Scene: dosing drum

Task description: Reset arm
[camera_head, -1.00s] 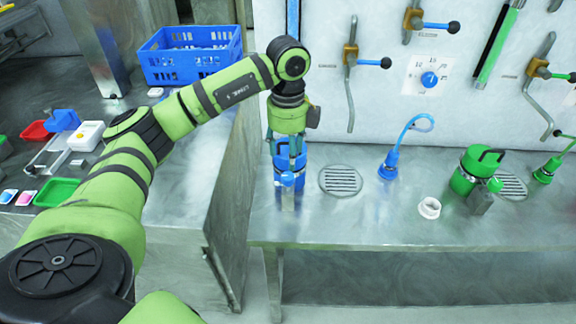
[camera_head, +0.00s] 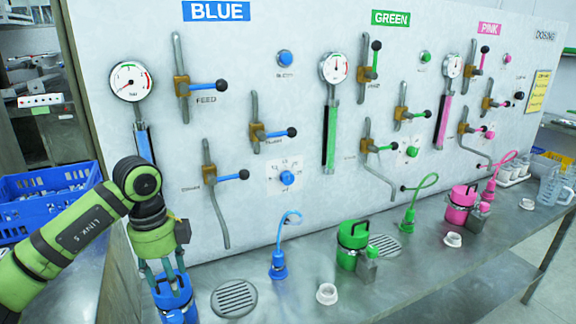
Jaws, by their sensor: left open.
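My left arm comes in from the left. My left gripper (camera_head: 162,268) points down, directly over the blue drum (camera_head: 174,292) on the metal bench. Its fingers are open and spread at the drum's top; whether they touch it I cannot tell. The drum's lower part is cut off by the picture's bottom edge. My right gripper is not in view.
A drain grate (camera_head: 234,299) and a blue hose nozzle (camera_head: 278,262) are right of the blue drum. A green drum (camera_head: 351,240) and a pink drum (camera_head: 460,203) stand farther right. A blue crate (camera_head: 40,205) is at left. Valve levers and gauges stick out from the wall panel.

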